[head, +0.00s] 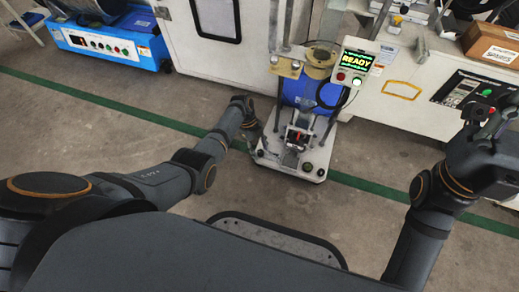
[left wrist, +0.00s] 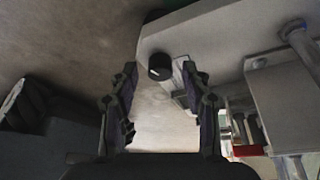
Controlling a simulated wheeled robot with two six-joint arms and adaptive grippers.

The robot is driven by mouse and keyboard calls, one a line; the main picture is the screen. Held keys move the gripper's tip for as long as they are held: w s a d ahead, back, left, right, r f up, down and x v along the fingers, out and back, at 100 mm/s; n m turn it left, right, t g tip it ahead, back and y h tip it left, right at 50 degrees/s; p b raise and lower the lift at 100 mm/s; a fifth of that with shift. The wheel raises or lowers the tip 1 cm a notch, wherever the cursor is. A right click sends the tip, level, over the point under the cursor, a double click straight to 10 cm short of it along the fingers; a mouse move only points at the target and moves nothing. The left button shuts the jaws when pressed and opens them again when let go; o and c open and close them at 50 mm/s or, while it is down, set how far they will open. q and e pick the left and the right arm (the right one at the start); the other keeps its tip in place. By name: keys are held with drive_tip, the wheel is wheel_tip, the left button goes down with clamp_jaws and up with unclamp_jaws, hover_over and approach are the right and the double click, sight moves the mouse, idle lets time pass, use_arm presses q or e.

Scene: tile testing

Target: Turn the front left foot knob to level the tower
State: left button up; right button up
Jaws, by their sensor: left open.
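The tower (head: 318,158) stands on the floor in the middle of the head view, on a pale base plate with small dark knobs near its corners. In the left wrist view a round black knob (left wrist: 160,66) with a white mark sits at the corner of the pale plate (left wrist: 215,35). My left gripper (left wrist: 160,72) is open, its two fingers on either side of the knob with gaps showing. In the head view the left gripper (head: 250,137) is small and dark beside the base's left side. My right gripper (head: 494,122) is raised at the right edge; its fingers are unclear.
A lit READY panel (head: 357,60) with buttons is on the tower's right. A white cabinet (head: 205,65) stands behind, a blue machine (head: 110,45) is at the back left, and a control panel (head: 476,95) is at the right. The floor in front of the tower is clear.

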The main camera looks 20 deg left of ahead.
use_arm(q)
drive_tip(key=v, duration=1.1)
drive_tip(key=shift+r, duration=0.35)
drive_tip(key=shift+a, duration=0.15)
